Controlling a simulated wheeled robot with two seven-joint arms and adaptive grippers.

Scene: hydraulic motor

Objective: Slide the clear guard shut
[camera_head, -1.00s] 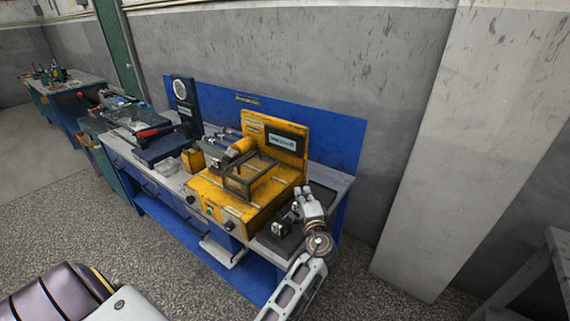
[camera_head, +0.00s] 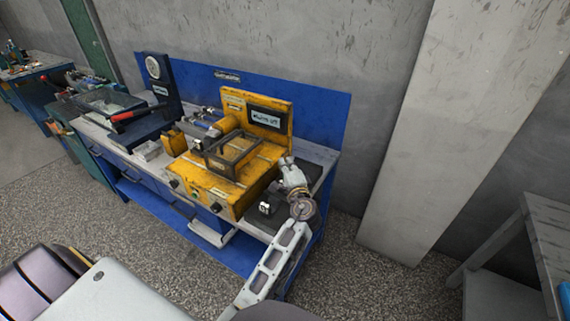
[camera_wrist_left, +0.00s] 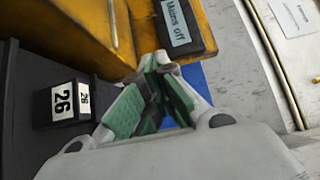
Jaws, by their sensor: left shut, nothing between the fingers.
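The clear guard (camera_head: 232,152) is a see-through box with a dark frame, on top of the yellow machine (camera_head: 210,186). How far it is open or shut is hard to tell at this size. My left gripper (camera_head: 287,161) is shut and empty, at the right side of the machine near its upright back panel. It is apart from the guard, to its right. In the left wrist view its green-padded fingers (camera_wrist_left: 158,93) are close to the yellow panel and its "Mains off" display (camera_wrist_left: 177,25). The guard is not recognisable in that view. My right gripper is not in view.
A small black block marked 26 (camera_wrist_left: 65,103) stands on the dark mat right of the machine. A blue back board (camera_head: 315,108) rises behind the bench. Other equipment (camera_head: 118,112) fills the bench's left side. A grey table (camera_head: 548,215) stands at far right.

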